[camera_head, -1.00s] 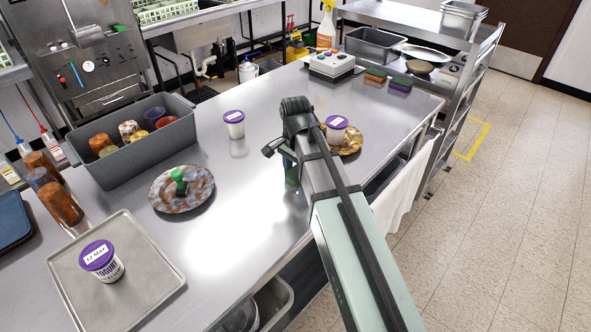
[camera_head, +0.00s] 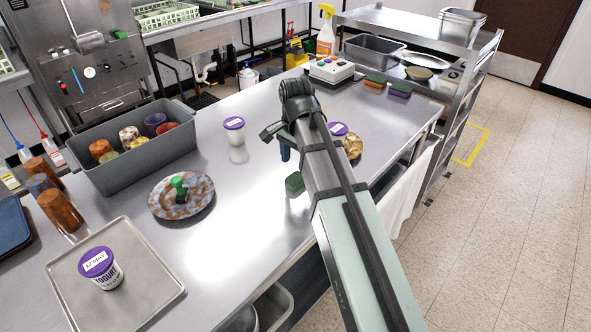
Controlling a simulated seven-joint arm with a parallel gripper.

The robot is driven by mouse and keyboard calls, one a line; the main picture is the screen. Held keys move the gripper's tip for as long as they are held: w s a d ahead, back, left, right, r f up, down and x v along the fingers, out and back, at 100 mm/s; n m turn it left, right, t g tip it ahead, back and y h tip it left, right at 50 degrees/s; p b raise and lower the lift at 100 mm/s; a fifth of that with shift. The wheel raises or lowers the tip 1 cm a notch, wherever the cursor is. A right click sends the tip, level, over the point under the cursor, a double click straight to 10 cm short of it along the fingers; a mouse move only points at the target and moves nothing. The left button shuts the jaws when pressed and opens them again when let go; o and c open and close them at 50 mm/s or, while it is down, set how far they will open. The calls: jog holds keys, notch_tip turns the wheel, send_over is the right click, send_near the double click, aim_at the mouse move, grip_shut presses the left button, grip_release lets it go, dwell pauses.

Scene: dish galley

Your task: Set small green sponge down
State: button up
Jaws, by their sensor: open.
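A small green sponge (camera_head: 295,184) lies on the steel counter (camera_head: 240,200), partly beside and below my arm. My gripper (camera_head: 285,153) is mostly hidden behind my own arm; a dark bluish fingertip shows just above and left of the sponge. A gap shows between the fingertip and the sponge, and the gripper is open and apart from it.
A yogurt tub (camera_head: 234,127) and a mottled plate (camera_head: 190,205) with a green-topped item stand left. Another tub (camera_head: 338,129) and a brown plate (camera_head: 353,147) are close right, partly behind my arm. A grey tray (camera_head: 165,285) lies front left. The counter's middle is clear.

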aim_at(296, 178)
jog(key=shift+r, duration=2.8)
